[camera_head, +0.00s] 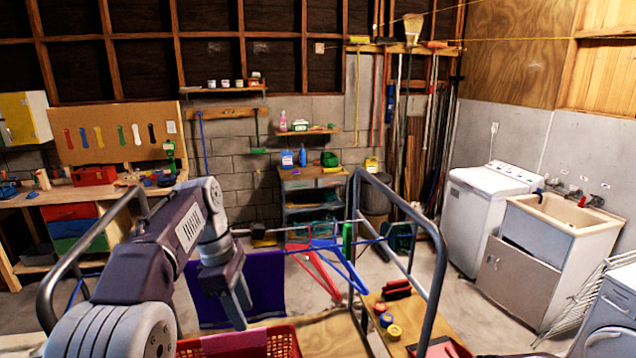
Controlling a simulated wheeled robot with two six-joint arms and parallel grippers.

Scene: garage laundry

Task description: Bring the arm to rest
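My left arm comes in from the lower left, raised and bent at the elbow. My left gripper (241,307) points down above the far side of a red basket (285,342) at the bottom of the view. Its two fingers look apart, with nothing seen between them. A purple cloth (262,285) hangs behind the gripper. My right arm and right gripper are not in view.
Grey metal rails (420,225) rise on both sides of the basket. A wooden surface (410,325) with tape rolls (393,331) lies to the right. Farther off are a workbench (60,194), a white washer (480,205) and a sink (560,213). Some concrete floor is clear.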

